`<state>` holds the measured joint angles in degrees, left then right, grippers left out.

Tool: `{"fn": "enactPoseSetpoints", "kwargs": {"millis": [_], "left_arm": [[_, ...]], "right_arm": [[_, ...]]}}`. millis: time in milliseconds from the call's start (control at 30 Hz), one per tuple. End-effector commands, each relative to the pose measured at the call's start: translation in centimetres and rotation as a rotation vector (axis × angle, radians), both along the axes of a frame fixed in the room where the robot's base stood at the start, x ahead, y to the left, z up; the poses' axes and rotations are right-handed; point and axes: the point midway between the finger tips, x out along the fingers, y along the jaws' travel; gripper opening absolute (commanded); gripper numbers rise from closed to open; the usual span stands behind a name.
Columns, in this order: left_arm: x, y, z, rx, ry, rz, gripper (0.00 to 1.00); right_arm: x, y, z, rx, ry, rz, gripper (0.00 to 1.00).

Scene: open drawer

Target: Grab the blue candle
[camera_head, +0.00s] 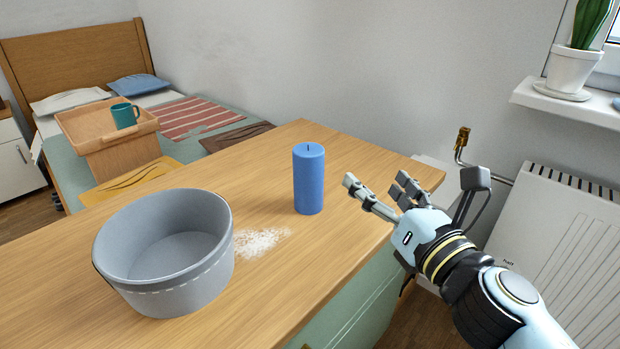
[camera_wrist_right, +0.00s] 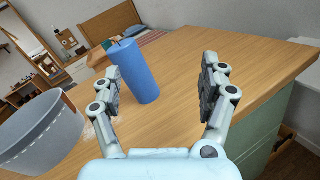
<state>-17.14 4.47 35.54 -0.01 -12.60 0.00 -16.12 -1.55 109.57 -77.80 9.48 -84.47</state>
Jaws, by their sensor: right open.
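The blue candle (camera_head: 309,180) is a plain upright cylinder with a short dark wick, standing on the wooden top (camera_head: 345,150) of a cabinet. It also shows in the right wrist view (camera_wrist_right: 137,72), left of centre, beyond the left finger, which overlaps its edge. My right gripper (camera_head: 383,192) is open and empty, to the right of the candle and apart from it. My left gripper is not in view.
A grey round basket (camera_head: 215,270) stands left of the candle, with white powder (camera_head: 260,241) spilled between them. The cabinet's right edge lies beneath my right gripper. A radiator (camera_head: 560,250) and windowsill (camera_head: 570,103) are at the right. The wood behind the candle is clear.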

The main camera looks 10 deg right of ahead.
Motion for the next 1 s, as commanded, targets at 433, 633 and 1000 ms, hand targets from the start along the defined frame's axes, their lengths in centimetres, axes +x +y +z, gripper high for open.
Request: {"fn": "enactPoseSetpoints", "kwargs": {"millis": [433, 633, 1000], "left_arm": [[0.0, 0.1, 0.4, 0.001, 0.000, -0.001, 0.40], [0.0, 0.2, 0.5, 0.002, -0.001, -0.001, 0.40], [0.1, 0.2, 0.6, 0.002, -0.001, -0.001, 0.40]], "right_arm": [[3.8, 6.6, -2.0, -0.334, -0.052, 0.216, 0.78], [5.5, 7.2, -1.9, -0.333, -0.051, 0.216, 0.78], [10.1, 8.2, -1.4, -0.331, -0.049, 0.214, 0.78]]}}
